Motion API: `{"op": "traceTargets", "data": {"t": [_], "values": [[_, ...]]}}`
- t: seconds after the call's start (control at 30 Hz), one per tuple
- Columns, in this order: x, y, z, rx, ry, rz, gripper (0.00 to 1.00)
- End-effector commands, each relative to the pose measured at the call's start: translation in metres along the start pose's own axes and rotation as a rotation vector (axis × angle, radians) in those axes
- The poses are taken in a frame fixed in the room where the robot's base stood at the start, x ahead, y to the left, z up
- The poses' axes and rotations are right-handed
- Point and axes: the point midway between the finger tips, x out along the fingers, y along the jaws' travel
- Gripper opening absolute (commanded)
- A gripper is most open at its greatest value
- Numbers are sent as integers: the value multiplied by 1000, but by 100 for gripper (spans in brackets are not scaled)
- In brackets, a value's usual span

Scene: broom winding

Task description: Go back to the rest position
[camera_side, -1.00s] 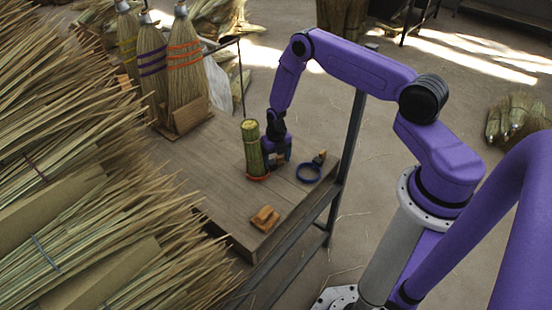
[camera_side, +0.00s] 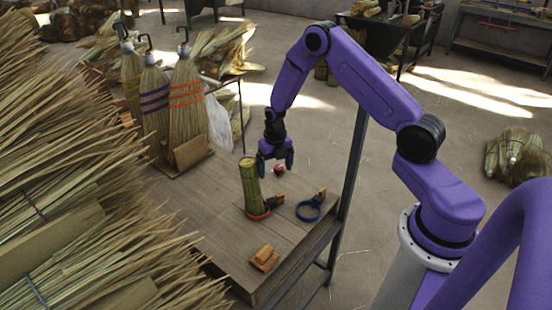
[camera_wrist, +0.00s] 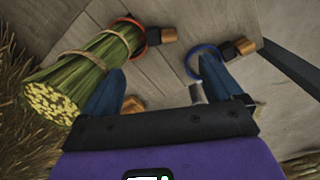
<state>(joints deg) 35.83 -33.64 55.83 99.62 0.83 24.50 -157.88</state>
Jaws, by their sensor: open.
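My gripper (camera_side: 275,162) is open and empty. It hangs above the table, just right of the top of the green stalk bundle (camera_side: 250,185). The bundle stands upright with an orange-red ring tool (camera_side: 257,215) around its base. In the wrist view, both blue fingers of my gripper (camera_wrist: 160,82) are apart with nothing between them. The bundle (camera_wrist: 85,68) shows there at the left, with tan bands around it. The ring tool (camera_wrist: 140,35) shows at its far end.
A blue ring tool (camera_side: 308,211) lies right of the bundle. Finished brooms (camera_side: 187,105) stand at the back left. Straw piles (camera_side: 60,170) fill the left.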

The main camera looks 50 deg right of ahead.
Motion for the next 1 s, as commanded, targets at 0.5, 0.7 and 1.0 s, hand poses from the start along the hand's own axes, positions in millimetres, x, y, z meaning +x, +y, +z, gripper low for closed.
{"op": "traceTargets", "data": {"t": [0.5,0.7,1.0], "values": [[-41,-1,4,113,-34,26,96],[-53,-2,11,351,-97,88,96],[-89,34,-23,533,-83,120,96]]}}
